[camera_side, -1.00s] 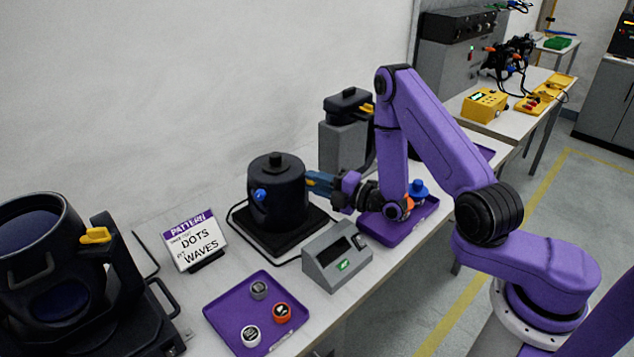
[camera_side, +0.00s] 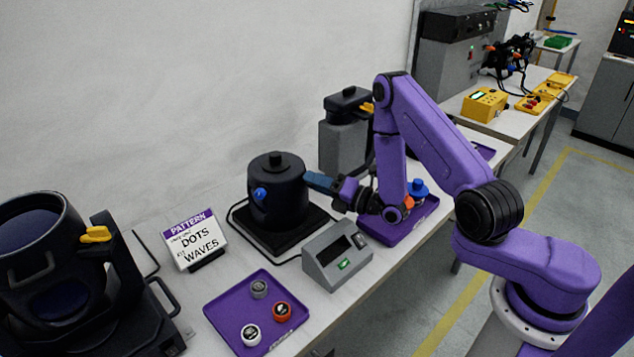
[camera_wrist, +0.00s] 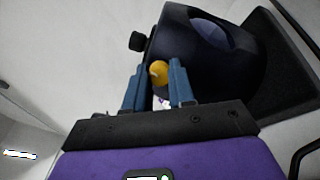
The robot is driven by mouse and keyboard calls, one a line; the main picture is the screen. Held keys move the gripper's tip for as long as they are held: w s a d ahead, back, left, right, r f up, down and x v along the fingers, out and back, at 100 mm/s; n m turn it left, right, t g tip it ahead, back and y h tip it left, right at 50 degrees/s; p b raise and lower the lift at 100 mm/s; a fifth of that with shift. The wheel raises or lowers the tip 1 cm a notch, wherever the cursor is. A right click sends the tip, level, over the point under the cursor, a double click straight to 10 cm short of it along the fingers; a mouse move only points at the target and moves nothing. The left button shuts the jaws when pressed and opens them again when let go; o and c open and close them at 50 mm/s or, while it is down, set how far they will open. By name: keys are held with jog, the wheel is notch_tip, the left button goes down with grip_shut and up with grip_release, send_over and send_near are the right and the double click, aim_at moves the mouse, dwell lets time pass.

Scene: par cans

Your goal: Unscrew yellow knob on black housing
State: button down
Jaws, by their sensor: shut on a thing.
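The yellow knob (camera_wrist: 159,72) on the housing (camera_wrist: 208,58) shows between the blue fingers in the wrist view. In the side view it is hidden by the fingers. My gripper (camera_side: 308,179) reaches the housing's right side from the right. It is shut on the yellow knob, with a finger on each side of it (camera_wrist: 158,74).
A grey box with a green-lit button (camera_side: 337,257) stands in front of the housing. A purple tray (camera_side: 228,308) holds three small caps. Another purple tray (camera_side: 392,238) lies under my arm. A pattern sign (camera_side: 195,241) and a large black lamp (camera_side: 60,270) stand left.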

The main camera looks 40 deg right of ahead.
jog(key=shift+a+r, duration=0.1)
jog(key=shift+a, duration=0.05)
jog(key=c, duration=1.2)
grip_release()
jog(key=shift+f+v, duration=0.2)
jog(key=shift+v, duration=8.5)
